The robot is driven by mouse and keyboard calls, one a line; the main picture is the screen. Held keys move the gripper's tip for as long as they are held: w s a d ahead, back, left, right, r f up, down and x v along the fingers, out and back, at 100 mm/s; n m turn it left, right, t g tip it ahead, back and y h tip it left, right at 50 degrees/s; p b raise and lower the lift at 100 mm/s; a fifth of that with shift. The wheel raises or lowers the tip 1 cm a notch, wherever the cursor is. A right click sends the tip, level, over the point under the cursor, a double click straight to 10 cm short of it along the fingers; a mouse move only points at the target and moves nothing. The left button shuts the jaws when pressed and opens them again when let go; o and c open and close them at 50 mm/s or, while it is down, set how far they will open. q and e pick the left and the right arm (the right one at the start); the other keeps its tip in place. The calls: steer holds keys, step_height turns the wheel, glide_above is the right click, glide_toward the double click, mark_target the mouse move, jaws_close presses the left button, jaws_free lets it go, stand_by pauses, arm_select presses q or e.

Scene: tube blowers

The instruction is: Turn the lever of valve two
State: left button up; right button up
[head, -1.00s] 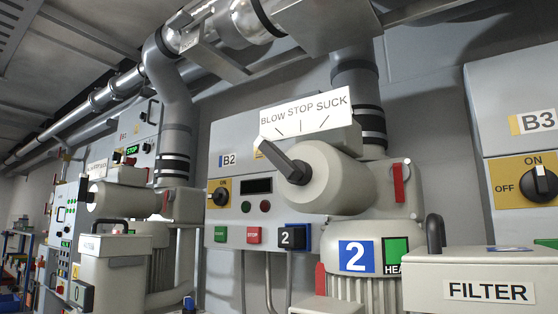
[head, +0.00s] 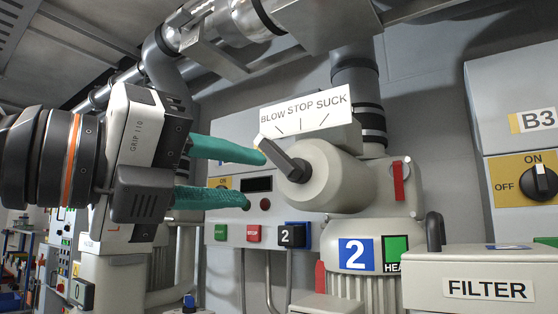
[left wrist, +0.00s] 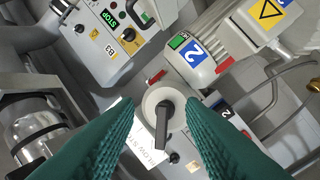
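The black lever of valve two (head: 283,160) sits on the front of a round cream valve head (head: 335,178), above a blue label "2" (head: 357,255). The lever points up and left, towards BLOW on the white "BLOW STOP SUCK" sign (head: 303,109). My left gripper (head: 254,181), with green fingers, is open and empty, just left of the lever. In the head view its upper fingertip is close to the lever's tip; I cannot tell whether they touch. In the left wrist view the lever (left wrist: 162,128) shows between the parted fingers (left wrist: 156,106). My right gripper is not in view.
A FILTER box (head: 480,290) and the B3 panel (head: 525,170) are at right. Pipes run overhead (head: 228,28).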

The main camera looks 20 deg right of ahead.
mark_target(279, 163)
arm_select(q)
step_height(279, 163, up, 4)
steer(key=a+n+t+y, duration=0.2)
steer(key=t+y, duration=0.1)
steer(key=t, duration=0.1)
steer(key=p+x, duration=0.5)
steer(key=x, duration=0.5)
steer(key=shift+d, duration=0.25)
steer(key=shift+w+d+f, duration=0.15)
steer(key=shift+w+d, duration=0.3)
steer(key=shift+d, duration=0.05)
